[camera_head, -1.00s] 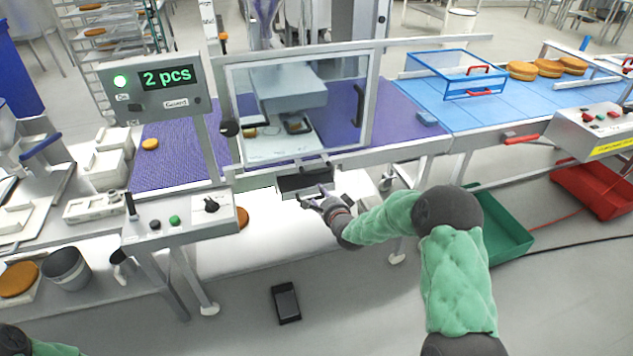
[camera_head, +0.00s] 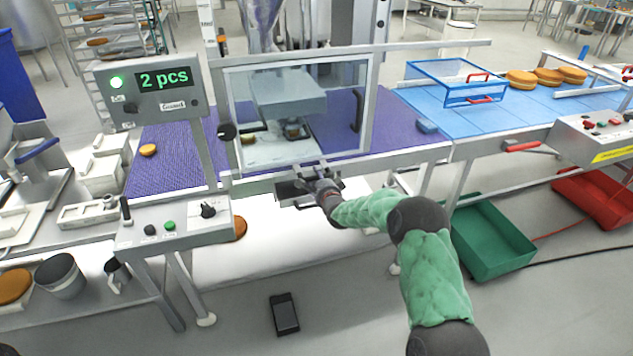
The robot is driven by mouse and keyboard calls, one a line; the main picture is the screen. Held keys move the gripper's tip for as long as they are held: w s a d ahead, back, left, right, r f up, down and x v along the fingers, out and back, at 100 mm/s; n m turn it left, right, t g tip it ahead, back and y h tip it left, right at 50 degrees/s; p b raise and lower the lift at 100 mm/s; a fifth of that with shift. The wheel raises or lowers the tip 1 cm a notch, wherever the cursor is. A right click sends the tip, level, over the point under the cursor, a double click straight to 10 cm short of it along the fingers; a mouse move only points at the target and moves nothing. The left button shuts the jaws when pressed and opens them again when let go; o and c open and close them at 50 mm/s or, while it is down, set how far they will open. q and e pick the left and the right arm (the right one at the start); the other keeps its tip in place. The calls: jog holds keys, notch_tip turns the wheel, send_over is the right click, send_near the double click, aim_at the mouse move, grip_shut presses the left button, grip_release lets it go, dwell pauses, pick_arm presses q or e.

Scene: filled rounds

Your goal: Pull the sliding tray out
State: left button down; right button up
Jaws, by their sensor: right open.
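The sliding tray appears to be the small dark tray (camera_head: 289,192) under the front edge of the machine, below the clear guard window. Its right part is hidden behind my right gripper. My right gripper (camera_head: 318,174) is open, with its fingers at the machine's front rail, just above and right of the tray. I cannot tell whether a finger touches the tray or the rail. My left gripper is out of view.
The guard window (camera_head: 335,115) stands above the purple conveyor. A control box (camera_head: 172,232) stands left of the tray. A green crate (camera_head: 490,240) and a red crate (camera_head: 598,196) lie on the floor at right. A dark flat device (camera_head: 284,314) lies on the floor.

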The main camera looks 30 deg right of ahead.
jog(key=shift+w, duration=0.25)
grip_shut()
jog(key=shift+d, duration=0.15)
